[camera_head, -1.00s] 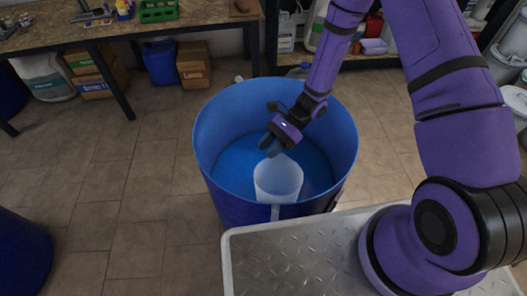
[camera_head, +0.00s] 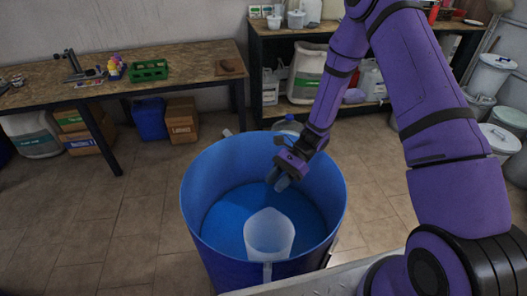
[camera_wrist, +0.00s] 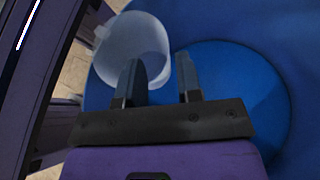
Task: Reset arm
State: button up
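My arm is purple and reaches over a large open blue drum (camera_head: 228,190). My gripper (camera_head: 279,180) points down over the drum's opening. In the wrist view, its two grey fingers (camera_wrist: 161,75) are spread apart with nothing between them.
A wooden workbench (camera_head: 195,66) with a green crate (camera_head: 149,70) stands at the back left. A shelf (camera_head: 268,112) with white containers stands at the back. White buckets (camera_head: 493,75) are at the right. Tiled floor is clear left of the drum.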

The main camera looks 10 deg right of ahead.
jog(key=s+d+r+n+t+h, duration=0.2)
jog(key=d+r+n+h, duration=0.15)
jog(key=r, duration=0.85)
jog(key=s+d+r+n+t+h, duration=0.1)
jog(key=d+r+n+h, duration=0.2)
jog(key=r, duration=0.8)
jog(key=s+d+r+n+t+h, duration=0.2)
jog(key=s+d+r+n+t, duration=0.1)
jog(key=s+r, duration=0.5)
jog(key=s+d+r+n+t+h, duration=0.2)
jog(key=s+d+r+n+t, duration=0.2)
jog(key=s+r, duration=0.5)
jog(key=shift+d+r+t, duration=0.25)
jog(key=shift+d+t, duration=0.25)
jog(key=shift+t, duration=0.3)
jog(key=shift+h, duration=0.25)
